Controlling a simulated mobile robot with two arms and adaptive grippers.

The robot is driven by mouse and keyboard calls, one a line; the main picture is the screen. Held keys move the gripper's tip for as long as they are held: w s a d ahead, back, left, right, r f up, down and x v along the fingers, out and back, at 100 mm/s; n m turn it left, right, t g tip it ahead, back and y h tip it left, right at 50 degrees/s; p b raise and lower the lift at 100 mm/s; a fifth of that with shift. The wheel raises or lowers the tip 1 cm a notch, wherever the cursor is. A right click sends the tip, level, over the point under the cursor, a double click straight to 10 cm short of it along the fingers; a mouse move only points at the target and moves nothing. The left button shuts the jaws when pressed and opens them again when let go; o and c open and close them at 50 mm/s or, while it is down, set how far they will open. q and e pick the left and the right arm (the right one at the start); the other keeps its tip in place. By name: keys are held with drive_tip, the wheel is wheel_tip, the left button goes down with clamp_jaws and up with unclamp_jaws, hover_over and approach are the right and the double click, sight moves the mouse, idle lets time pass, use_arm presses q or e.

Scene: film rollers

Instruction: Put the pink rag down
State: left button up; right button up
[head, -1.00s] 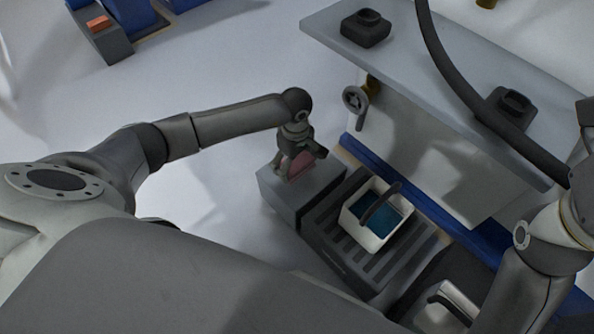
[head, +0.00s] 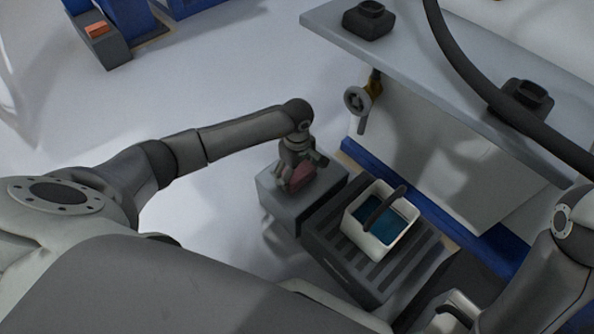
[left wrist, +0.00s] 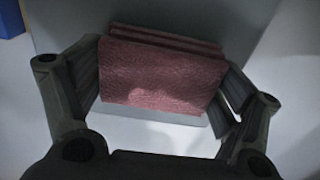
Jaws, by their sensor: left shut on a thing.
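The pink rag (head: 299,176) is a folded, dusky pink cloth at the grey block (head: 285,205) beside the slatted platform. My left gripper (head: 298,181) points down over the block's top and is shut on the rag. In the left wrist view the folded rag (left wrist: 163,80) lies between the two dark fingers (left wrist: 162,88), with the grey block top behind it. I cannot tell whether the rag's lower edge touches the block. My right arm shows at the right edge of the head view, but its gripper cannot be made out.
A white bucket (head: 353,231) with blue contents and a dark handle stands on the dark slatted platform (head: 325,262), right of the block. A grey bench (head: 440,85) with black fixtures and a handwheel (head: 356,100) stands behind. Open floor lies to the left.

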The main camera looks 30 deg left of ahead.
use_arm(q)
drive_tip(key=o, duration=0.7)
drive_tip(key=shift+f, duration=0.15)
